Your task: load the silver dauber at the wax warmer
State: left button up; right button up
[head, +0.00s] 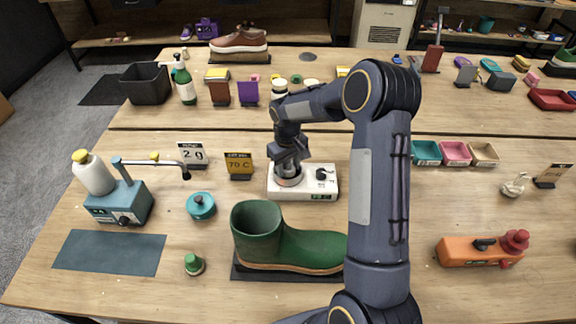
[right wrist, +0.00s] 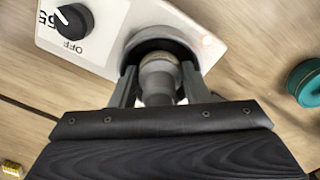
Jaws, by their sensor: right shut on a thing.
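The wax warmer (head: 318,190) is a white box with a dial, standing in the middle of the table. It also shows in the right wrist view (right wrist: 105,45), with its knob and the word OFF. My right gripper (head: 287,168) is over the warmer's round well at its left end, pointing down. It is shut on the silver dauber (right wrist: 158,82), a grey metallic piece between the fingers. The dauber's lower end is at the dark round well; how deep it sits is hidden. My left gripper is not in view.
A green boot (head: 285,245) stands on a dark mat in front of the warmer. A 70 C sign (head: 239,166) and a teal lidded pot (head: 201,205) are to the left. An orange device (head: 480,250) lies at the right. My right arm covers part of the table.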

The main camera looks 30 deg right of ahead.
jog(key=shift+f+b, duration=0.45)
jog(key=shift+f, duration=0.05)
dwell(1.4)
jog(key=shift+r+p, duration=2.2)
jog(key=shift+r, duration=1.4)
jog(key=shift+f, duration=0.1)
jog(key=s+a+f+b, duration=0.1)
jog(key=s+a+b, duration=0.2)
jog(key=a, duration=0.9)
jog(key=shift+s+f+m, duration=0.35)
jog(key=shift+f+m, duration=0.05)
